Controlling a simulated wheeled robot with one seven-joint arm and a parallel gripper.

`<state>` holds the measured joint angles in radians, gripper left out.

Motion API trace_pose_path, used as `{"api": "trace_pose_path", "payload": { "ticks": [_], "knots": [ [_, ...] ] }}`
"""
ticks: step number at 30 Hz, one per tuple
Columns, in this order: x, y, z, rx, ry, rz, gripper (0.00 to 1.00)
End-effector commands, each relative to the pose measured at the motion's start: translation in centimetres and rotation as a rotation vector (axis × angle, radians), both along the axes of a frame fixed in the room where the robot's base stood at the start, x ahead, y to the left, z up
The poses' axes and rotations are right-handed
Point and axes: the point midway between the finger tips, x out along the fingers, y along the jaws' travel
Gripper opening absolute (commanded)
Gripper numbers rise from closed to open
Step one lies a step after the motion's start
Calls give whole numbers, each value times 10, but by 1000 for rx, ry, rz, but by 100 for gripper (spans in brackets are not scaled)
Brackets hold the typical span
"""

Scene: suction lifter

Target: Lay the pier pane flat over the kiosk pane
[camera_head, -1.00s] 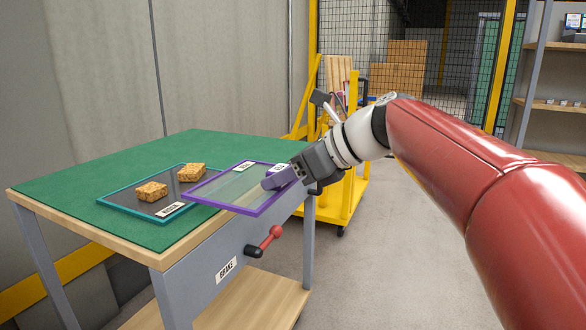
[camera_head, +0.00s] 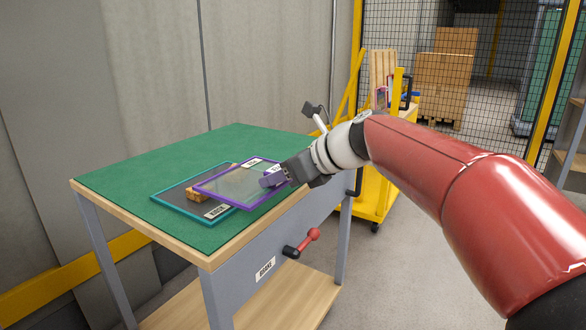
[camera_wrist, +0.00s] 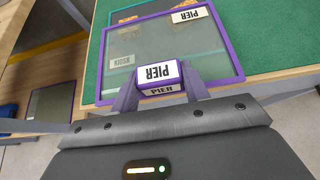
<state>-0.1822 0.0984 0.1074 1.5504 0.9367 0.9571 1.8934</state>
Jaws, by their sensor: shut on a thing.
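The pier pane (camera_head: 240,206) is clear glass in a purple frame with a white PIER label. My gripper (camera_head: 281,176) is shut on its purple handle block (camera_wrist: 158,78) at the near right edge. The pane is held roughly level above the bench and partly covers the kiosk pane from the right. The kiosk pane (camera_head: 175,208) has a teal frame and lies flat on the green top. Its label (camera_wrist: 121,59) shows through the pier glass in the wrist view. A cork block (camera_head: 193,195) sits on the kiosk pane; another is mostly hidden behind the purple frame.
The bench's green top (camera_head: 235,142) is clear at the back and left. A yellow cart (camera_head: 375,190) stands behind the bench on the right, before a mesh fence.

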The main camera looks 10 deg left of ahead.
Motion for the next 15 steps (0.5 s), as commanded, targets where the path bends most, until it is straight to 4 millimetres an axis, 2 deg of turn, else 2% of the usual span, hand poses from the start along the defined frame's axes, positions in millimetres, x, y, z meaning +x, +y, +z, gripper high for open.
{"api": "trace_pose_path", "payload": {
  "ticks": [1, 15],
  "knots": [
    [2, 5, 4, 1, 0, 2, 9],
    [19, 49, 4, 1, 0, 3, 9]
  ]
}}
